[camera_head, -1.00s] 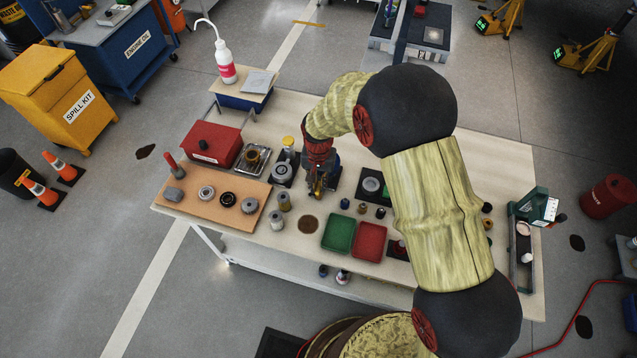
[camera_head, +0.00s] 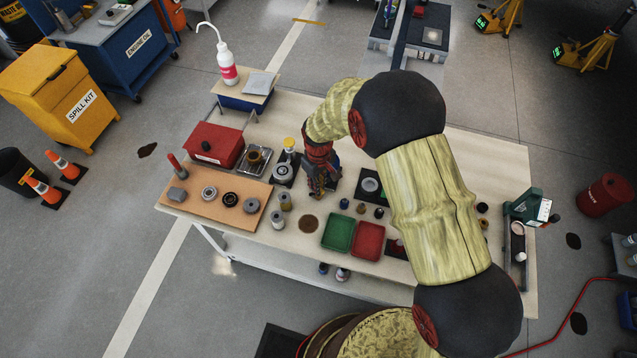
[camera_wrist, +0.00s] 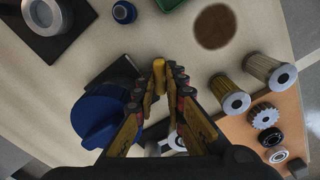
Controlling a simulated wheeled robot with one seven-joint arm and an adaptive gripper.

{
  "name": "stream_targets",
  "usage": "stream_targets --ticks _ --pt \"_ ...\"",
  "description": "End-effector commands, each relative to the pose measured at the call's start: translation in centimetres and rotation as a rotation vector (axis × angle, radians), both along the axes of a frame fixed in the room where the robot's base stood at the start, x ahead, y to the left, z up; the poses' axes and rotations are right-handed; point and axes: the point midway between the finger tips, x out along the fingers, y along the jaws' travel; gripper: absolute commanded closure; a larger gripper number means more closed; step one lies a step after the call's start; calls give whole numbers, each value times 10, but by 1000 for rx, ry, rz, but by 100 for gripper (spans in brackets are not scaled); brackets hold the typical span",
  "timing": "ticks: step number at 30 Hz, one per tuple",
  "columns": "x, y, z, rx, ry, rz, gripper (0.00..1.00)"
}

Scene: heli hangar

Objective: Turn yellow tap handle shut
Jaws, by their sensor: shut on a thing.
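The yellow tap handle (camera_wrist: 159,70) shows in the wrist view as a short yellow bar between my fingertips. My gripper (camera_wrist: 159,88) is shut on it, one finger on each side. A round blue body (camera_wrist: 97,117) lies just left of the fingers, over a dark base plate (camera_wrist: 112,72). Its join to the handle is hidden behind the fingers. In the head view my gripper (camera_head: 317,190) points down at the middle of the workbench (camera_head: 470,155), and the handle is too small and covered to make out.
Green (camera_head: 338,232) and red (camera_head: 368,241) trays lie right of my gripper. Metal filters (camera_head: 285,201) stand close on its left, near an orange-brown board (camera_head: 184,196) with round parts. A red box (camera_head: 215,145) stands farther left. A brown round patch (camera_head: 308,224) lies in front.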

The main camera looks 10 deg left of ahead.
Motion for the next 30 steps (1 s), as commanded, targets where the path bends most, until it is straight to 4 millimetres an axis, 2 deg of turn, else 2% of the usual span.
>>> stream_targets --ticks 15,30 --pt "0 0 0 1 0 434 100" --pt "0 0 0 0 -1 596 100"
